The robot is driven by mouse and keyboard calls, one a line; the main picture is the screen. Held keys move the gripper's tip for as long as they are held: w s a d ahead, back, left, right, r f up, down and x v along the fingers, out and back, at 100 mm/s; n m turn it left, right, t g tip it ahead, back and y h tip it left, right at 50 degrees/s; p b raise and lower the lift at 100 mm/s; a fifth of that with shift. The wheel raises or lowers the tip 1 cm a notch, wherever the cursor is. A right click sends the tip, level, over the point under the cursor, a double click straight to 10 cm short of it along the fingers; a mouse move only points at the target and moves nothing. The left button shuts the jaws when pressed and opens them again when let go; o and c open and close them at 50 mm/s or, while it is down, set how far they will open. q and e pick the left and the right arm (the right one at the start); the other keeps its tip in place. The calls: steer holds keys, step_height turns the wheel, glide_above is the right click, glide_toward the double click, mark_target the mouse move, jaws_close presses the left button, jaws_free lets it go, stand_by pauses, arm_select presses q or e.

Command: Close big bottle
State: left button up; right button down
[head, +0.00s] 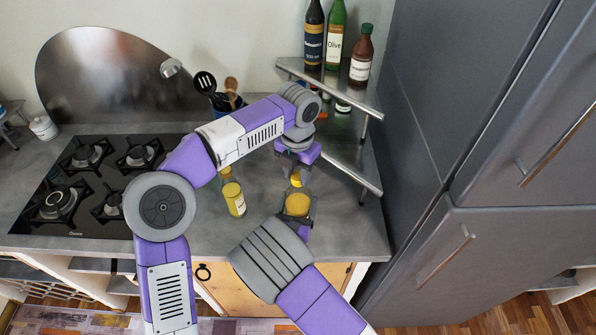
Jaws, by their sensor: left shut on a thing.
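My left gripper (297,172) points down over the counter and is shut on a small yellow cap (296,181). Below it in the picture stands a wide jar-like bottle (298,204) with yellow-orange contents or top. The cap is apart from this bottle, a little beyond it. My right gripper (303,226) is at the near side of this bottle, mostly hidden by its own wrist, so its jaws cannot be made out. A second, slimmer yellow bottle (234,198) with a pale label stands upright to the left, partly behind my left arm.
A gas hob (85,205) is on the left of the counter (345,235). A utensil holder (228,103) stands at the back. A corner shelf (345,92) holds several bottles, and a grey fridge (430,130) bounds the right side.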

stand_by(0.3)
arm_select(q)
steer(key=o, duration=1)
steer(key=shift+r, duration=0.1)
steer(key=shift+r, duration=2.15)
steer(key=shift+c, duration=0.3)
